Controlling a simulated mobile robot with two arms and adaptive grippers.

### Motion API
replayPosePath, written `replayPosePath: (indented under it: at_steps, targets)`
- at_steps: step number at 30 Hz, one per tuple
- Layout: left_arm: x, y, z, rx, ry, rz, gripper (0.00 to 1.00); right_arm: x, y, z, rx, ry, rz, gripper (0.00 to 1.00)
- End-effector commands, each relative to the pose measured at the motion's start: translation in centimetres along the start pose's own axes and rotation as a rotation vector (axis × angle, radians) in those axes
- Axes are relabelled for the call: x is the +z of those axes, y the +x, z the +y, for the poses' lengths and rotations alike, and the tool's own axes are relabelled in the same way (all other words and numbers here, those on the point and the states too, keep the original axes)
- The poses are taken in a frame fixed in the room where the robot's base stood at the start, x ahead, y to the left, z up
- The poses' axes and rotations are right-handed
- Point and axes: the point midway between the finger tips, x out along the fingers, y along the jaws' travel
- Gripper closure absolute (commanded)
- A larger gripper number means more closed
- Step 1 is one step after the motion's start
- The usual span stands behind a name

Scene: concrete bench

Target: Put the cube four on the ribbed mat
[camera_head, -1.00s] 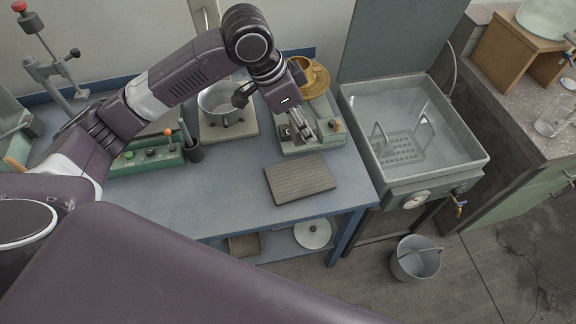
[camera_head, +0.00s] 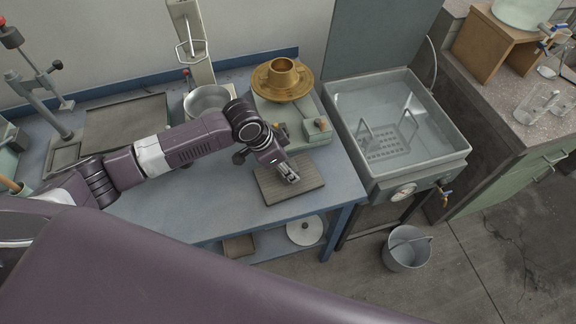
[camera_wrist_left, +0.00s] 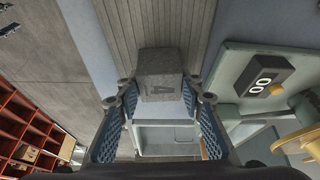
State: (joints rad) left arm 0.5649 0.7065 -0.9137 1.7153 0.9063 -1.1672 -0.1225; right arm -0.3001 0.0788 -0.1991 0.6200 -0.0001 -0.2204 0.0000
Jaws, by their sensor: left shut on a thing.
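The ribbed mat (camera_head: 276,192) is a grey-brown rectangle lying near the front right of the blue bench. Its grooves also show at the top of the left wrist view (camera_wrist_left: 150,24). My left gripper (camera_head: 290,177) is over the mat, pointing down. In the left wrist view it is shut on cube four (camera_wrist_left: 160,65), a grey block with a "4" on its face, held between the two blue pads. The cube appears against the mat; I cannot tell whether it touches it. In the head view the gripper mostly hides the cube. My right gripper is out of view.
Behind the mat stands a pale green device (camera_head: 309,130) with a brass dish (camera_head: 283,80) on top. A metal pot (camera_head: 207,100) is at the back. A water bath (camera_head: 352,100) stands to the right. The bench front left of the mat is clear.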

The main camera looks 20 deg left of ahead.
Motion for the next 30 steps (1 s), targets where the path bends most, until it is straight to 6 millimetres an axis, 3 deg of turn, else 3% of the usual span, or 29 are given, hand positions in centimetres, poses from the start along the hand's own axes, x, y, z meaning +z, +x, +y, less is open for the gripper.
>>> replayPosePath:
  at_steps: [10, 11, 15, 24, 30]
  targets:
    - [0.1, 0.3, 0.0, 0.000, 0.000, 0.001, 0.98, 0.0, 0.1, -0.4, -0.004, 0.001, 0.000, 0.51]
    - [0.2, 0.4, 0.0, 0.000, 0.000, 0.000, 0.64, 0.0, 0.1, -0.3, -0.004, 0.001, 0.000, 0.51]
    - [0.1, 0.3, 0.0, 0.000, 0.000, 0.000, 0.49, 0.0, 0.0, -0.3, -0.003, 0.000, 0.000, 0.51]
    - [0.1, 0.2, 0.0, -0.001, 0.000, 0.000, 0.48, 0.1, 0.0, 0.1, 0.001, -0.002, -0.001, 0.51]
    - [0.0, -1.7, -0.1, -0.003, 0.001, 0.002, 0.48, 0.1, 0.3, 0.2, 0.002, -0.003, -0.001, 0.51]
